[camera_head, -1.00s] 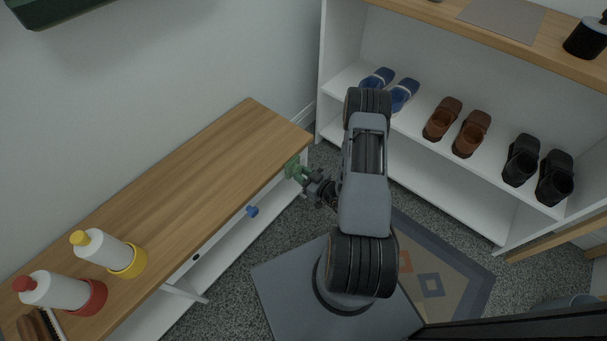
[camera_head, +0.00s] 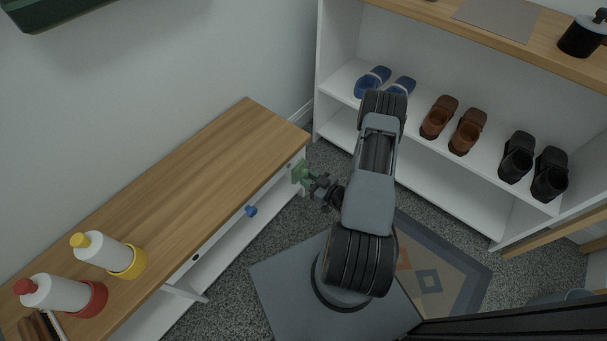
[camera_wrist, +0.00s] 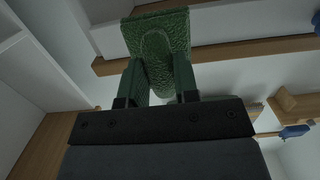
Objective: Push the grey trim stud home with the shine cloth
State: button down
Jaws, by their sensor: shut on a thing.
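The shine cloth is a green, textured pad (camera_head: 301,173) at the right end of the low bench's front. My gripper (camera_head: 313,182) is shut on it. In the wrist view the cloth (camera_wrist: 160,35) spreads beyond and between the fingers of my gripper (camera_wrist: 158,75). A small dark spot (camera_head: 289,166) shows on the bench front just left of the cloth. It may be the grey trim stud, but it is too small to tell. The cloth looks slightly apart from that spot.
A white shoe shelf (camera_head: 430,185) stands behind my arm.

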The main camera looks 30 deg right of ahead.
jog(key=shift+f+p+v, duration=0.15)
jog(key=shift+v, duration=1.1)
jog(key=shift+f+p+v, duration=0.15)
jog(key=shift+v, duration=1.1)
jog(key=shift+r+b+x, duration=0.15)
jog(key=shift+x, duration=1.1)
jog(key=shift+r+b+x, duration=0.1)
jog(key=shift+b+x, duration=0.05)
jog(key=shift+x, duration=1.05)
jog(key=shift+d, duration=0.1)
